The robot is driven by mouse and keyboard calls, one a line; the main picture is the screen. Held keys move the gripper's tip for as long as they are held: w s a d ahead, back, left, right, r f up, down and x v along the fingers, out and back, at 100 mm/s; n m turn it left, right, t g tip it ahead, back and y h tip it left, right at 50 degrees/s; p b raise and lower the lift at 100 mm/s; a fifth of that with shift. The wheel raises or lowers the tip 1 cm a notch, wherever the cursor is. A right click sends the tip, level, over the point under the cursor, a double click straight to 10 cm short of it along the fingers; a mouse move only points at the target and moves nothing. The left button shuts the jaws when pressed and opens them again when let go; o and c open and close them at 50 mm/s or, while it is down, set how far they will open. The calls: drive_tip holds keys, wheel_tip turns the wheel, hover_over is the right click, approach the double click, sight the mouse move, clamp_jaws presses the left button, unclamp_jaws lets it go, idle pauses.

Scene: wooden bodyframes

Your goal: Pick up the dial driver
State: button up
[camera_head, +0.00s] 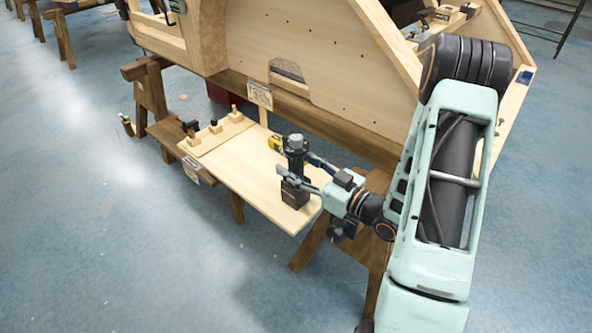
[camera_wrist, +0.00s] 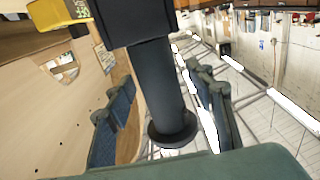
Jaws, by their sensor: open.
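The dial driver (camera_head: 295,150) is a black upright tool with a grey round top and a boxy base, standing on the pale wooden board. In the wrist view its dark shaft (camera_wrist: 158,85) runs down the middle, with a wide block at the picture's top and a round flange lower down. My gripper (camera_head: 292,166) reaches in from the right, with one finger on each side of the shaft. In the wrist view the open fingers (camera_wrist: 160,100) flank the shaft, with visible gaps on both sides. The board hides nothing of the driver's base in the head view.
A yellow tool (camera_head: 275,143) lies on the board just behind the driver; it also shows in the wrist view (camera_wrist: 60,13). Small clamps and pegs (camera_head: 214,126) line the board's far left edge. A large wooden bodyframe (camera_head: 330,60) rises behind. The board's middle (camera_head: 240,165) is clear.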

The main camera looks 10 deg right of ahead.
sight(296, 136)
drive_tip(key=shift+c, duration=0.5)
clamp_jaws()
drive_tip(key=shift+r, duration=0.1)
wheel_tip(296, 136, up, 10)
drive_tip(key=p, duration=0.3)
drive_tip(key=shift+p, duration=0.3)
wheel_tip(296, 136, up, 10)
drive_tip(key=p, duration=0.7)
drive_tip(key=shift+p, duration=0.35)
